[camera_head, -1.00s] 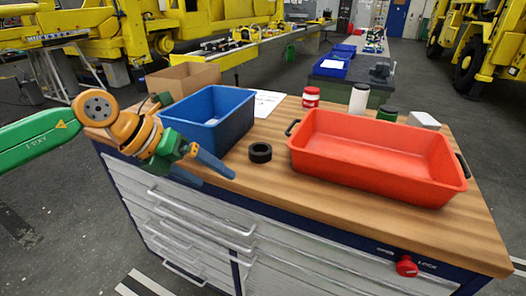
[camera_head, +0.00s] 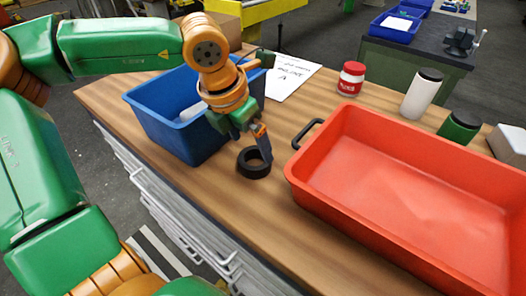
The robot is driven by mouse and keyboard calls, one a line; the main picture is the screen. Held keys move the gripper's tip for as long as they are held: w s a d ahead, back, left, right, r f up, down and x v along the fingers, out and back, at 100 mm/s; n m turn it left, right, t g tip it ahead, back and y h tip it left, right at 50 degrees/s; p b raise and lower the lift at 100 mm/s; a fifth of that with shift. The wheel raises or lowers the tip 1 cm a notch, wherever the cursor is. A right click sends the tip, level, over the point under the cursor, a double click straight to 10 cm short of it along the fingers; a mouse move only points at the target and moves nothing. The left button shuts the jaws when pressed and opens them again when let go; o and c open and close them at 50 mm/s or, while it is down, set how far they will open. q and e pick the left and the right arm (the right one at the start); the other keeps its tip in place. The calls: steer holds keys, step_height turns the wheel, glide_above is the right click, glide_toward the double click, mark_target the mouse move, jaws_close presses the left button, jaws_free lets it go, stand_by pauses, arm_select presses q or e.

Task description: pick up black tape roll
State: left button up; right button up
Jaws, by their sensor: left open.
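The black tape roll (camera_head: 252,164) lies flat on the wooden worktop, between the blue bin and the red tray. My left gripper (camera_head: 262,150) reaches down from above, its fingers at the roll. One blue-grey finger shows over the roll's right side and seems to overlap its ring; whether it touches cannot be told. The other finger is mostly hidden behind the gripper body. The gripper is open. My right gripper is not in view.
The blue bin (camera_head: 150,122) stands close left of the roll, under my left arm. The red tray (camera_head: 300,172) is close on the right. A paper sheet (camera_head: 291,72) lies behind.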

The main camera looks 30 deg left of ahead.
mark_target(257, 161)
arm_select(q)
step_height(257, 161, down, 4)
steer(key=shift+d+r+p, duration=0.1)
steer(key=shift+d+p, duration=0.05)
steer(key=shift+p, duration=0.4)
steer(key=shift+w+f, duration=0.3)
steer(key=shift+w, duration=0.15)
steer(key=shift+s+r, duration=0.1)
steer(key=shift+s, duration=0.1)
steer(key=c, duration=1.1)
steer(key=shift+w, duration=0.1)
